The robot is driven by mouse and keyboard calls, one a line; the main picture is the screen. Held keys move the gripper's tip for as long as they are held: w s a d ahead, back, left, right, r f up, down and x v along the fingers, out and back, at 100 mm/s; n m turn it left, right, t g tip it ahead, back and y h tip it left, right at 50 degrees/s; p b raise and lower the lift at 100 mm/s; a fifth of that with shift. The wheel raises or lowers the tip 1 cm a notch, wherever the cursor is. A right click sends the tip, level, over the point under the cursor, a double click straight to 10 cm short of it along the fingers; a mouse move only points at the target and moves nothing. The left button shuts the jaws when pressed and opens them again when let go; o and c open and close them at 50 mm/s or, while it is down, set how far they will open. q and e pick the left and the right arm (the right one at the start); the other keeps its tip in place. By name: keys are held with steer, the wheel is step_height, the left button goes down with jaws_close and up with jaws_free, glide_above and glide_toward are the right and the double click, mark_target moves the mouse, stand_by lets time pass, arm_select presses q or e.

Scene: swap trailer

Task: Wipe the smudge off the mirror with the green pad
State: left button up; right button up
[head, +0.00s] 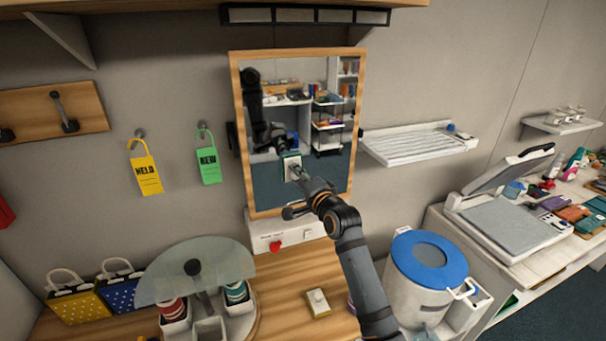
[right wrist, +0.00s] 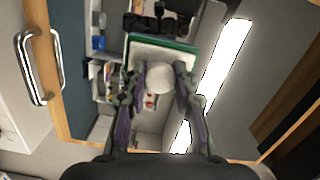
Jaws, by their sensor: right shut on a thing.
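The mirror (head: 285,105) in a wooden frame stands upright against the wall. My right gripper (head: 300,176) is at the lower middle of the glass, shut on the green pad (head: 288,160). In the right wrist view the gripper (right wrist: 159,80) has its fingers on either side of the pad's round pale knob. The pad (right wrist: 190,48) shows a pale back with a green edge, facing the mirror (right wrist: 75,65). I cannot tell whether it touches the glass. No smudge can be made out; the pad and gripper cover part of the glass. My left gripper is not in view.
A white box with a red knob (head: 276,246) sits below the mirror. A slatted shelf (head: 415,146) is to its right, and a blue-lidded bin (head: 430,258) stands lower right. A yellow tag (head: 146,176) and green tag (head: 208,166) hang left. A metal handle (right wrist: 30,68) shows beside the mirror.

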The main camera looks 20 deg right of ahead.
steer(key=shift+w+d+r, duration=0.1)
steer(key=shift+d+r, duration=0.25)
steer(key=shift+d, duration=1.7)
steer(key=shift+w+d+r, duration=0.1)
steer(key=shift+d+r, duration=0.2)
steer(key=shift+d, duration=1.8)
steer(key=shift+d+r, duration=0.35)
steer(key=shift+d, duration=1.7)
steer(key=shift+r, duration=0.15)
steer(key=shift+a+p, duration=0.3)
steer(key=shift+a, duration=1.8)
steer(key=a, duration=0.8)
steer(key=shift+s+a, duration=0.15)
steer(key=shift+s, duration=0.05)
steer(key=shift+s+d, duration=0.2)
steer(key=shift+s, duration=2.75)
